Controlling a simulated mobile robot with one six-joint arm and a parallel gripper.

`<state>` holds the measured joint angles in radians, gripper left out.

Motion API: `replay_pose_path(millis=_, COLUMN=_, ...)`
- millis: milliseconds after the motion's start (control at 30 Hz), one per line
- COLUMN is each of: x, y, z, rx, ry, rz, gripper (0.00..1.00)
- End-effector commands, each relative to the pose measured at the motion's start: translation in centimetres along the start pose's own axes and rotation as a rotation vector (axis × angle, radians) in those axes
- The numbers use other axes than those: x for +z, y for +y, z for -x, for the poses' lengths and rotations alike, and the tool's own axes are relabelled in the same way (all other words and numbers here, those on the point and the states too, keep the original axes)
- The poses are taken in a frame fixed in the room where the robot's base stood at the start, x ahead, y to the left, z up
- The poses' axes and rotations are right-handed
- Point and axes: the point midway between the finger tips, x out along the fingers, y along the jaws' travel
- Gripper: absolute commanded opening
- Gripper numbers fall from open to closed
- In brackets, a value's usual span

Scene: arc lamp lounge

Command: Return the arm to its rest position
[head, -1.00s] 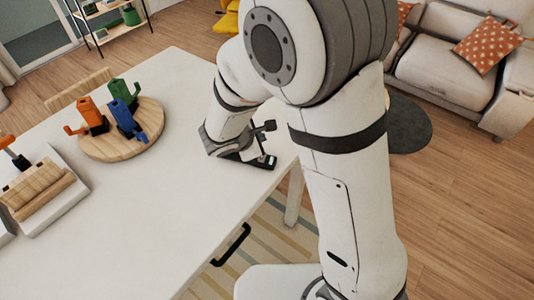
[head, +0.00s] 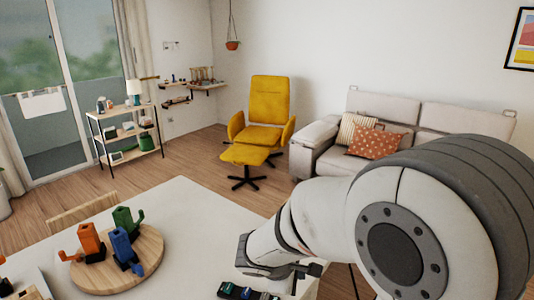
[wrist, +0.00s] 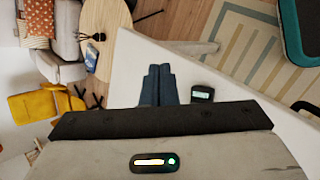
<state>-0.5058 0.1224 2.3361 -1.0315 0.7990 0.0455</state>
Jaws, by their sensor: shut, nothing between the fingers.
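My gripper (wrist: 158,70) shows in the wrist view with its two dark fingers together and nothing between them. It is over or near the edge of the white table (wrist: 120,95); I cannot tell its exact height. In the head view my arm fills the lower right, and the fingers cannot be made out clearly. A small dark device with a pale screen (wrist: 202,93) lies on the table just right of the fingers in the wrist view, apart from them in the picture.
In the head view, a round wooden board (head: 148,270) holds orange (head: 90,241), green (head: 124,218) and blue (head: 122,246) pieces on the white table (head: 190,225). Beyond stand a yellow armchair (head: 265,105), a sofa (head: 390,110) and a shelf (head: 128,131). Tabletop between board and arm is clear.

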Motion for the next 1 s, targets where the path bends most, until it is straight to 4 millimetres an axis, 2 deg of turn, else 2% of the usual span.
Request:
replay_pose_path(millis=33, x=2.6, y=0.1, z=0.5, rx=-0.043, ry=-0.008, rz=-0.123, gripper=0.00)
replay_pose_path(millis=200, x=9.0, y=-1.6, z=2.6, rx=-0.199, ry=-0.014, rz=-0.498, gripper=0.00)
replay_pose_path(millis=300, x=11.7, y=-3.0, z=4.2, rx=-0.289, ry=0.004, rz=-0.711, gripper=0.00)
replay_pose_path(millis=400, x=13.5, y=-4.5, z=5.9, rx=-0.372, ry=0.038, rz=-0.912, gripper=0.00)
replay_pose_path(millis=533, x=14.7, y=-6.0, z=7.8, rx=-0.457, ry=0.092, rz=-1.118, gripper=0.00)
replay_pose_path(millis=700, x=15.1, y=-6.8, z=9.4, rx=-0.520, ry=0.147, rz=-1.263, gripper=0.00)
replay_pose_path(millis=1000, x=15.1, y=-7.0, z=9.8, rx=-0.536, ry=0.160, rz=-1.293, gripper=0.00)
